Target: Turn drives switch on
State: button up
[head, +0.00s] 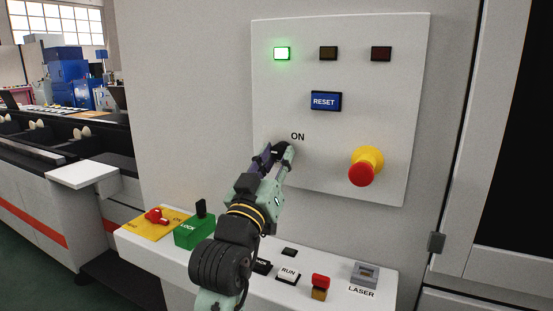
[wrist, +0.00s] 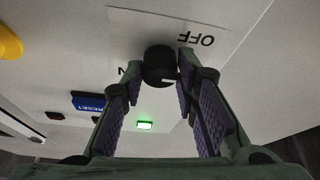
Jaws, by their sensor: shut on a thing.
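The drives switch is a round black knob (wrist: 160,66) on the pale upright panel (head: 346,60). In the wrist view it sits between the two fingertips of my gripper (wrist: 159,64), which is shut on it. An OFF label (wrist: 195,40) shows upside down beside the knob, and part of the ON label shows on its other side. Which label the knob points to cannot be told.
A lit green lamp (head: 281,53), two dark lamps and a blue RESET button (head: 325,101) are above. A red and yellow emergency stop (head: 366,166) stands out to the right. Below is a ledge with a green LOCK box (head: 194,233), RUN button (head: 288,273) and LASER key switch (head: 365,275).

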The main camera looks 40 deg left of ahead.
grip_shut()
